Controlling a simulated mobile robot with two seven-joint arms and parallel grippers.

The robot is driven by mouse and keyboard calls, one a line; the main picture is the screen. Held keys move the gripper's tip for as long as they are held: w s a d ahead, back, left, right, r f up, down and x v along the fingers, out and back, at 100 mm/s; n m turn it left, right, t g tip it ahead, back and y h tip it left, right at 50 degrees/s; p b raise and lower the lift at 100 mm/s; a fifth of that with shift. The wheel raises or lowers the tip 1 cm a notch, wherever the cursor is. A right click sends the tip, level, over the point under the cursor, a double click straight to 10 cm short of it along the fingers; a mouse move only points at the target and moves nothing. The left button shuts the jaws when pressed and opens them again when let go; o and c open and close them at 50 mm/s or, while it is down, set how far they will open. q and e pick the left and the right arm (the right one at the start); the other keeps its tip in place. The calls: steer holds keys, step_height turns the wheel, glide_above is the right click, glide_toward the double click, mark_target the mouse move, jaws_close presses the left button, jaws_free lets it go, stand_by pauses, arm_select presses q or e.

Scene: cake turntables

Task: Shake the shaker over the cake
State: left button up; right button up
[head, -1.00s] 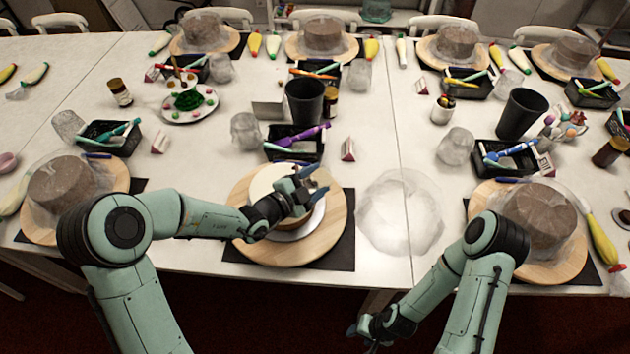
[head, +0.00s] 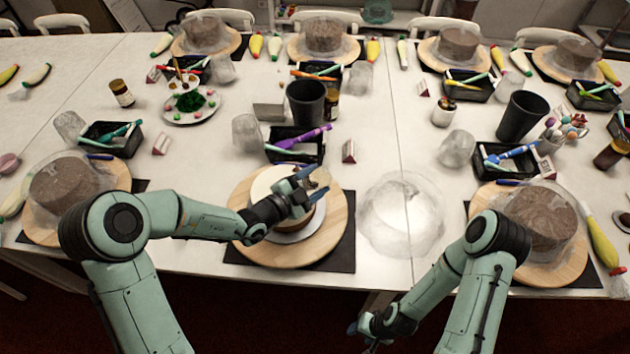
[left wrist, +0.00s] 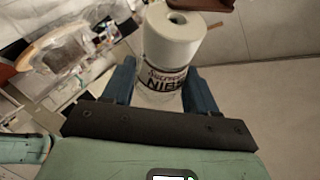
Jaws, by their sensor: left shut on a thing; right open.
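The shaker is a jar (left wrist: 166,62) with a white lid and a label reading "NIBS" in the left wrist view. My left gripper (head: 313,182) is shut on it, with a blue finger on each side. In the head view the shaker (head: 318,180) is small and partly covered by the fingers. It is above the right part of the cake (head: 268,184), which is pale and round. The cake stands on a wooden turntable (head: 334,236), partly hidden by my left arm. My right gripper (head: 361,337) is open and empty, low in front of the table edge.
A clear cover (head: 402,212) lies on the table right of the turntable. Behind the cake are a black tray (head: 292,152) with tools and a dark cup (head: 306,103). Covered brown cakes stand at left (head: 66,184) and right (head: 535,217).

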arm_select(q)
steer(key=shift+s+d+r, duration=0.1)
steer(key=shift+d+r, duration=0.15)
steer(key=shift+r, duration=0.05)
steer(key=shift+a+f, duration=0.25)
steer(key=shift+a+r+n+h, duration=0.15)
steer(key=shift+a+n+h, duration=0.05)
steer(key=shift+n+h, duration=0.1)
